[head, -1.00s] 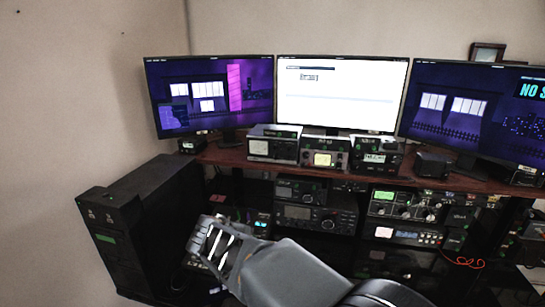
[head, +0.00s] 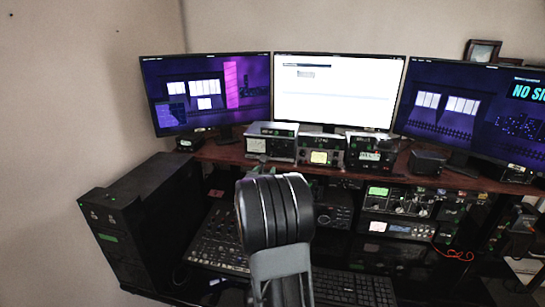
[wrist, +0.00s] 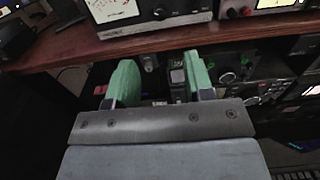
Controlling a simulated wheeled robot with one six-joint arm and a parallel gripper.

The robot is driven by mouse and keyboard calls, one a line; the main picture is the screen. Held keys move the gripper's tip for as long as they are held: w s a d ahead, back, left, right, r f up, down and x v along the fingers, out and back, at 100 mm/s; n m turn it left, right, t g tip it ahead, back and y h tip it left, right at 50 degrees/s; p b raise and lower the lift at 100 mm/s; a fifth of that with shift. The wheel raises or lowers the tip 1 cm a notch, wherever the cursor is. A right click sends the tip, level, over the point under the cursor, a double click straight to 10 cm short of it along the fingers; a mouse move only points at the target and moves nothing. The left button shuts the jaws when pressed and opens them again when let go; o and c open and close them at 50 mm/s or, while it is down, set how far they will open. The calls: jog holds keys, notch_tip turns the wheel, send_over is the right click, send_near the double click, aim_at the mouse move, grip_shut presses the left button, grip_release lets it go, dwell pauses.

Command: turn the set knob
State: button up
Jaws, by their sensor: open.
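My gripper (wrist: 160,82) is open and empty in the wrist view, its two green-padded fingers apart just below the front edge of the wooden shelf. Between and behind the fingers is a dark unit (wrist: 178,76), partly hidden. Equipment with knobs (head: 400,200) sits under the shelf on the right, and a dark radio (head: 333,215) sits partly behind my arm. I cannot tell which knob is the set knob.
The wooden shelf (wrist: 55,53) overhangs the lower units. Metered boxes (head: 270,142) stand on it before several monitors (head: 338,90). A black tower (head: 140,220) stands left. A mixer (head: 222,240) and keyboard (head: 355,288) lie low in front. A red cable (head: 455,254) hangs right.

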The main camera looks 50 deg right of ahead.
aim_at(273, 156)
jog(key=p+x, duration=0.3)
jog(key=x, duration=0.9)
